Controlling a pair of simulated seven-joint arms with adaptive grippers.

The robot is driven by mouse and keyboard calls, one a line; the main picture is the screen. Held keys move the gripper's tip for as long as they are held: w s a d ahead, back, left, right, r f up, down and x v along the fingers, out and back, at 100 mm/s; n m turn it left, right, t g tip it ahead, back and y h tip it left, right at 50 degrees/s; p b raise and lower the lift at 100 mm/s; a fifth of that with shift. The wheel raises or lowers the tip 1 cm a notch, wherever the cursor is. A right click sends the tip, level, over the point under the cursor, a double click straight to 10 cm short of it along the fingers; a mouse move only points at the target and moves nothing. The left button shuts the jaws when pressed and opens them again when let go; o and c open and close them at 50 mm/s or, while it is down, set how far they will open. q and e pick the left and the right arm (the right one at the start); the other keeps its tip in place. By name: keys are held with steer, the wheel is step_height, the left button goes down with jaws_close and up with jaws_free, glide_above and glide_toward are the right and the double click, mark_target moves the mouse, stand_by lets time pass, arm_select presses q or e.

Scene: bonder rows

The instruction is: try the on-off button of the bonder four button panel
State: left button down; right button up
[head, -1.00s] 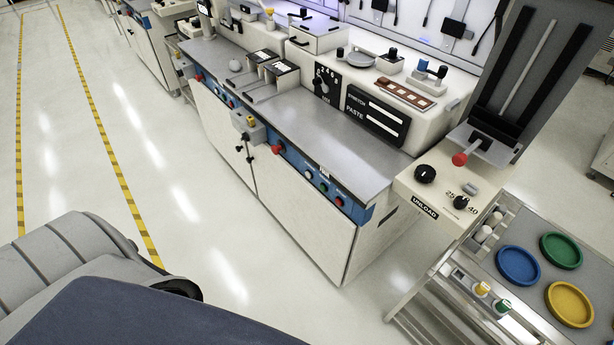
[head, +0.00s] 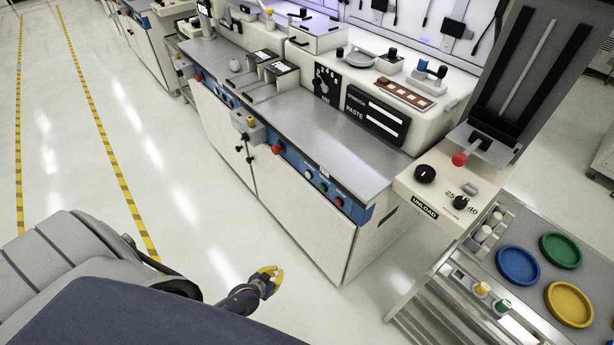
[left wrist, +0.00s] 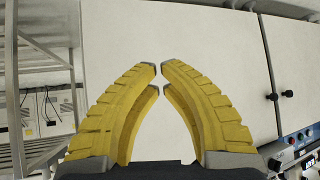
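The bonder's blue front panel (head: 292,158) runs under the steel worktop edge, with a row of small round buttons. A red one (head: 277,149) is at its left end, then a pale one (head: 308,174), a green one (head: 323,188) and a red one (head: 339,201). Their labels are too small to read, so I cannot tell which is on-off. Part of the panel shows at the lower right of the left wrist view (left wrist: 296,153). My left gripper (head: 272,277), with yellow fingers, is low in front of the cabinet, apart from the panel. Its fingertips (left wrist: 159,68) nearly meet, with nothing between. My right gripper is out of view.
A small grey box (head: 248,128) juts from the bonder front, left of the panel. An unload unit (head: 430,195) juts out at right, above a cart with coloured round trays (head: 518,265). The floor (head: 190,225) before the cabinet is clear.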

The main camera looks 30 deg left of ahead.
mark_target(308, 175)
arm_select(q)
steer(key=w+a+r+n+t+y, duration=0.1)
steer(key=w+r, duration=0.4)
steer(key=r, duration=0.5)
steer(key=w+a+r+n+t+y, duration=0.2)
steer(key=w+a+r+n+t, duration=0.1)
steer(key=r, duration=0.8)
steer(key=w+a+r+n+t+y, duration=0.1)
steer(key=w+a+r+n+t, duration=0.2)
steer(key=w+r+t, duration=0.3)
step_height(308, 175, up, 5)
steer(key=shift+w+r+n+y, duration=0.2)
steer(key=shift+w+n+y, duration=0.1)
steer(key=shift+w+n, duration=0.6)
steer(key=w+d, duration=0.3)
steer(key=w, duration=0.5)
steer(key=shift+w+d, duration=0.15)
steer(key=shift+w, duration=0.1)
steer(key=shift+w+d, duration=0.15)
steer(key=shift+w, duration=0.15)
